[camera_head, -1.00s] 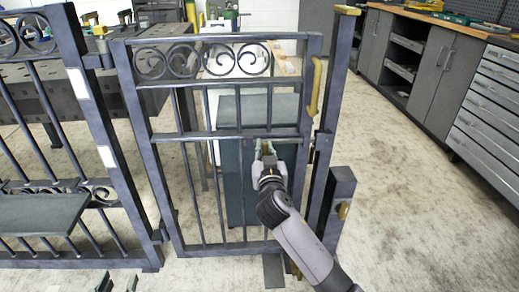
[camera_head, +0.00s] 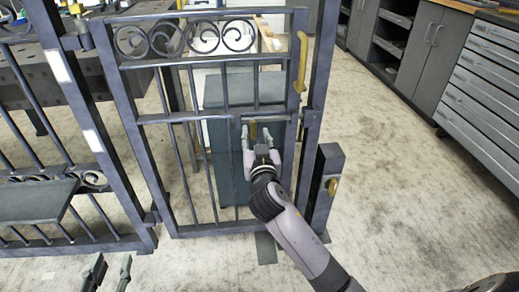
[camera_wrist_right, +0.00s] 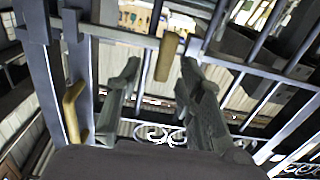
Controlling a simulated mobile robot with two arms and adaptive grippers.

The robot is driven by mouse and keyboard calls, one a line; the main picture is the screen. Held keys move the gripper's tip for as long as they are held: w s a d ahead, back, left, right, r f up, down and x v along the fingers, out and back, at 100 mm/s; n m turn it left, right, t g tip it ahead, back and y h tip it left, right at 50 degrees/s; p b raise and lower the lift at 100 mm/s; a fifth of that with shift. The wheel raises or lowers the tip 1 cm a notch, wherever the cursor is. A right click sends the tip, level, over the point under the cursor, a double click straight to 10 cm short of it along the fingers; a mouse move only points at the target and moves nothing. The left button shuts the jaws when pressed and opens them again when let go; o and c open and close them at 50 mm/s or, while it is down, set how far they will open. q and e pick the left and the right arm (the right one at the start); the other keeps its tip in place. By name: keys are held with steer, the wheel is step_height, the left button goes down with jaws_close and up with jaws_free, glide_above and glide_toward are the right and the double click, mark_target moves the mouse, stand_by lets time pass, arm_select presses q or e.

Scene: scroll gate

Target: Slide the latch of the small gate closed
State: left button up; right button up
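The small dark metal gate (camera_head: 180,119) stands upright between its posts in the head view. Its latch knob, a short yellow piece (camera_head: 253,132), sits on the middle rail and also shows in the right wrist view (camera_wrist_right: 167,57). My right gripper (camera_head: 260,137) is open in front of the knob. In the right wrist view its two fingers (camera_wrist_right: 158,78) are spread, with the knob between and beyond their tips, closer to the right finger. I see no clear contact. My left gripper (camera_head: 112,262) is open and empty at the bottom left, only its fingers showing.
A yellow gate handle (camera_head: 301,62) is on the gate's right upright. A box with a yellow piece (camera_head: 333,187) is on the right post. A fixed fence panel (camera_head: 75,130) stands left. Grey cabinets (camera_head: 430,60) line the right. The floor (camera_head: 400,200) between is clear.

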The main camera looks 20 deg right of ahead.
steer(key=v, duration=0.7)
steer(key=shift+s, duration=0.35)
steer(key=shift+a, duration=0.1)
